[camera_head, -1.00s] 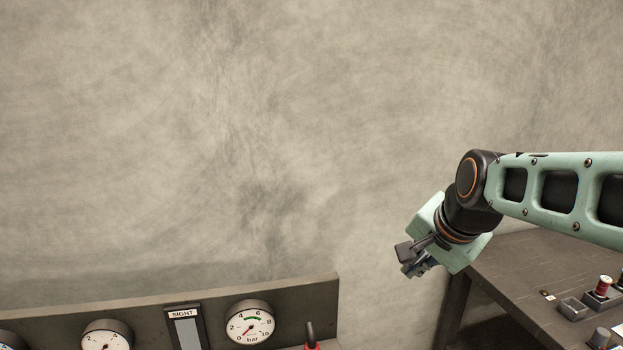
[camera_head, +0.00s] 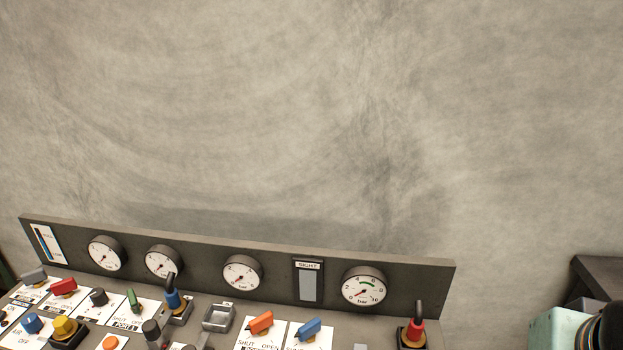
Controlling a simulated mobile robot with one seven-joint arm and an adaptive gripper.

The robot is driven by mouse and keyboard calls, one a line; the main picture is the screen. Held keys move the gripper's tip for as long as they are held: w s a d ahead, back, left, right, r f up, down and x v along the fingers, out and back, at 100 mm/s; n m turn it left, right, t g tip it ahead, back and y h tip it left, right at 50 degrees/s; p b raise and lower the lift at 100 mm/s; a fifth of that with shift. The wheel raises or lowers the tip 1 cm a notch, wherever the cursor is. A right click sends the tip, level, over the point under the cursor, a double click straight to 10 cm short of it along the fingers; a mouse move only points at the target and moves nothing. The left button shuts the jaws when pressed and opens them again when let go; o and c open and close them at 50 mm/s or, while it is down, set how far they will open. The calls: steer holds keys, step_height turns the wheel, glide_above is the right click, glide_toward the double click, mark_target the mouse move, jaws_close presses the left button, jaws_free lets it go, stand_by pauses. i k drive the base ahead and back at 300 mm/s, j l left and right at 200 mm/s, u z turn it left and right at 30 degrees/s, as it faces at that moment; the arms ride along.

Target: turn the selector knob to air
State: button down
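A blue knob (camera_head: 31,322) sits at the lower left of the control panel, on a white plate whose lettering appears to read AIR and OFF. Its pointer direction is too small to tell, and the plate is partly cut by the frame's lower edge. I cannot tell for certain that this is the selector knob. My gripper's fingers are out of view. Only a pale green and black part of my arm shows at the lower right corner, far from the blue knob.
The panel's upright back board (camera_head: 213,254) carries several round gauges and a sight glass (camera_head: 308,281). Crowded around are a red knob (camera_head: 64,286), yellow knob (camera_head: 64,326), orange handle (camera_head: 261,321), blue handle (camera_head: 308,327) and red-based lever (camera_head: 416,328). A dark table (camera_head: 598,275) stands at right.

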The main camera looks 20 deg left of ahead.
mark_target(31, 323)
steer(key=u, duration=1.85)
